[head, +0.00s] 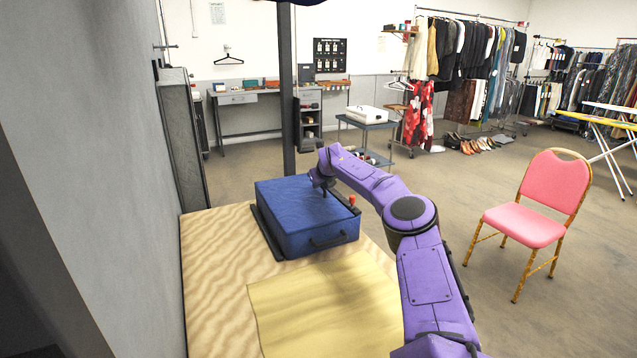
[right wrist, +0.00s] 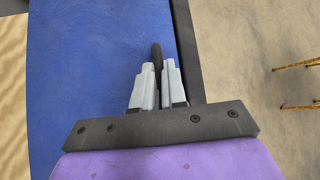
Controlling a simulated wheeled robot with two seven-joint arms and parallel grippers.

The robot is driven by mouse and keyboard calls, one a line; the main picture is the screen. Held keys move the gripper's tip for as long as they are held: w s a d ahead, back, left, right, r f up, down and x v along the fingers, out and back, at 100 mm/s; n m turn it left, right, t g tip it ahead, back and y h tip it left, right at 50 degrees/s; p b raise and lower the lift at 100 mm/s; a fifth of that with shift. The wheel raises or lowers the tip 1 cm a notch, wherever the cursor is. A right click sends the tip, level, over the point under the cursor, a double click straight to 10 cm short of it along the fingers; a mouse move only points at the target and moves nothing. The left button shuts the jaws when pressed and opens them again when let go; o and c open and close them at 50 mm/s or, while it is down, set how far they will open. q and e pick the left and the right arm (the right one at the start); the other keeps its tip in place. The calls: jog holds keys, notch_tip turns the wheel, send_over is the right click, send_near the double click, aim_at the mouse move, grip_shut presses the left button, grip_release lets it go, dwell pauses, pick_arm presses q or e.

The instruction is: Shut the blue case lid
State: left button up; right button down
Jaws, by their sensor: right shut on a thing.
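The blue case (head: 300,215) stands on the wooden table, with a dark handle (head: 327,242) on its near side. Its lid (head: 290,193) looks down and level in the head view; I cannot tell whether any gap is left along the edge. My right gripper (head: 326,188) is at the right part of the lid, reaching down from above. In the right wrist view, its fingers (right wrist: 157,68) are close together around a small dark tab (right wrist: 156,55) over the blue surface (right wrist: 100,70). My left gripper is not in view.
A yellowish cloth (head: 325,305) lies on the table (head: 212,270) in front of the case. A small red knob (head: 352,200) shows by the case's right side. A grey wall (head: 90,150) is close on the left. A pink chair (head: 530,205) stands right, on open floor.

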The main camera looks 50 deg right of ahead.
jog(key=shift+s+f, duration=0.25)
jog(key=shift+f, duration=0.3)
jog(key=c, duration=1.3)
grip_release()
jog(key=shift+o, duration=0.7)
jog(key=shift+s+d, duration=0.1)
jog(key=shift+d, duration=0.15)
jog(key=shift+w+a+r, duration=0.1)
jog(key=shift+w+a, duration=0.05)
jog(key=shift+w, duration=0.15)
jog(key=shift+s+r, duration=0.1)
jog(key=shift+s, duration=0.05)
jog(key=shift+s+a+r, duration=0.1)
jog(key=shift+s+r, duration=0.05)
jog(key=shift+r, duration=0.1)
jog(key=b+v, duration=0.2)
jog(key=v, duration=0.7)
jog(key=shift+a+r+b, duration=0.2)
jog(key=shift+b, duration=0.1)
jog(key=shift+s, duration=0.1)
